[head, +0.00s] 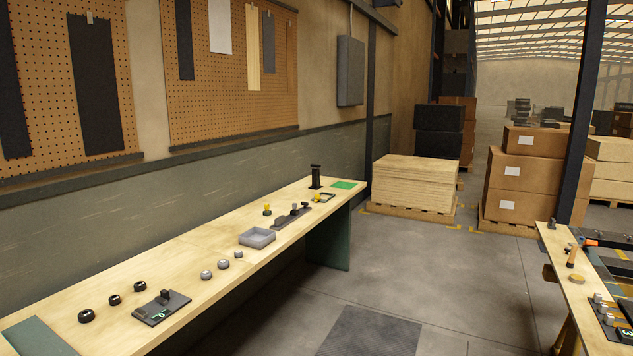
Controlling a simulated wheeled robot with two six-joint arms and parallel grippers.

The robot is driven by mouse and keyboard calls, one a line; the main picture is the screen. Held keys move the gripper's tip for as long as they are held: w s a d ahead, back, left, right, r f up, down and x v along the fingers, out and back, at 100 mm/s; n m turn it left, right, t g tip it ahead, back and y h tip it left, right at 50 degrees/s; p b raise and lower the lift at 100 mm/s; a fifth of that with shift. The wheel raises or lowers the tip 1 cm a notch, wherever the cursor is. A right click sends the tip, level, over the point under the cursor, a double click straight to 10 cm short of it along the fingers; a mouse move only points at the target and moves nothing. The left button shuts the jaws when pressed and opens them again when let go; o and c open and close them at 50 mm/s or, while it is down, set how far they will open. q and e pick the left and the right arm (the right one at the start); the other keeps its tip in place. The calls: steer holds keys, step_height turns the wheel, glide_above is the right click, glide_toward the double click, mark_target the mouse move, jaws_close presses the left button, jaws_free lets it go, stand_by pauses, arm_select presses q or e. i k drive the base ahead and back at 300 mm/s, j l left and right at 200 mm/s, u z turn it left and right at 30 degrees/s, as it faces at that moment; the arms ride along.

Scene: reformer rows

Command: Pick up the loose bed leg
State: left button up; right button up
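A dark post (316,176) with a wider top stands upright at the far end of the long wooden workbench (215,278), beside a green patch (343,185). Either could be the bed leg; at this size I cannot tell which. Neither of my grippers is in the head view.
The long bench also holds a grey open tray (257,237), a dark tool rack (291,218), a dark plate (161,307), and black and grey round knobs. Floor (440,270) between the benches is clear, with a dark mat (371,333). Stacked boxes (524,180) stand behind.

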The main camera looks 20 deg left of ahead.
mark_target(315, 178)
steer(key=i, duration=3.8)
steer(key=i+u, duration=0.1)
steer(key=i, duration=1.8)
steer(key=i+l+u, duration=0.1)
steer(key=i+u, duration=0.3)
steer(key=i+l+u, duration=0.25)
steer(key=i+u, duration=0.2)
steer(key=i+l+u, duration=0.4)
steer(key=k+j, duration=0.05)
